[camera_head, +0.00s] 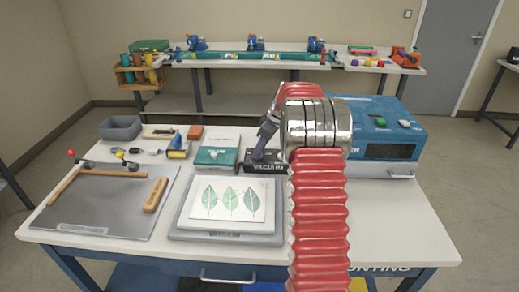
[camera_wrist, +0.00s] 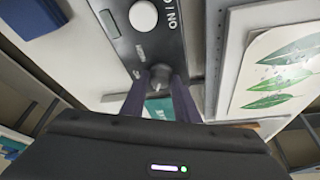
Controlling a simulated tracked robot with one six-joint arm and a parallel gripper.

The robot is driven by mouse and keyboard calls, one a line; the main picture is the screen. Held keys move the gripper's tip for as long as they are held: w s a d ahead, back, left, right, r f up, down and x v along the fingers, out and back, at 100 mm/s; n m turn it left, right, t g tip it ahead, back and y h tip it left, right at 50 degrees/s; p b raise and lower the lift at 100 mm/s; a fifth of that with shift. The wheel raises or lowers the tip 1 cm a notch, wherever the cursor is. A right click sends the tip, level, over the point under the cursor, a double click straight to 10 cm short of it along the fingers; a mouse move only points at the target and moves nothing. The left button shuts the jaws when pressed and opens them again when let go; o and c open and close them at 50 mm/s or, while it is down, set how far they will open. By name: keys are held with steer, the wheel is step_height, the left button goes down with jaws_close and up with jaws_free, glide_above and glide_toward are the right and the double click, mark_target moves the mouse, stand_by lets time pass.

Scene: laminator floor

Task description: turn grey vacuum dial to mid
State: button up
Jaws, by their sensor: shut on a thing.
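The dark vacuum control box (camera_head: 262,168), lettered "VACUUM", stands on the white table behind the leaf print. In the wrist view its black panel (camera_wrist: 122,32) carries a small grey dial (camera_wrist: 160,76). A white round knob (camera_wrist: 143,16) sits farther up the panel, beside "ON" lettering. My gripper (camera_wrist: 160,82) is shut on the grey dial, one dark finger on each side. In the head view my gripper (camera_head: 264,142) reaches down to the box, and my arm hides part of it. I cannot read which setting the dial points to.
The leaf print (camera_head: 228,200) lies on a grey plate (camera_head: 178,234) in front of the box. A blue machine (camera_head: 402,123) stands to the right. A teal box (camera_head: 216,157) sits close on the left. A cutting board (camera_head: 95,212) fills the left side.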

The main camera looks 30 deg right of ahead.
steer(key=c, duration=0.4)
steer(key=shift+m, duration=0.4)
steer(key=m+h, duration=0.1)
steer(key=m, duration=0.3)
steer(key=m+h, duration=0.1)
steer(key=shift+a+m+t+h, duration=0.3)
steer(key=shift+m, duration=0.1)
steer(key=shift+a+m+h, duration=0.1)
steer(key=shift+m+h, duration=0.8)
steer(key=shift+m, duration=1.5)
steer(key=shift+m+g, duration=0.3)
steer(key=shift+g, duration=0.1)
steer(key=o, duration=1)
steer(key=shift+r, duration=0.1)
steer(key=v, duration=1.3)
steer(key=shift+s+a+r, duration=0.15)
steer(key=shift+a+r, duration=0.05)
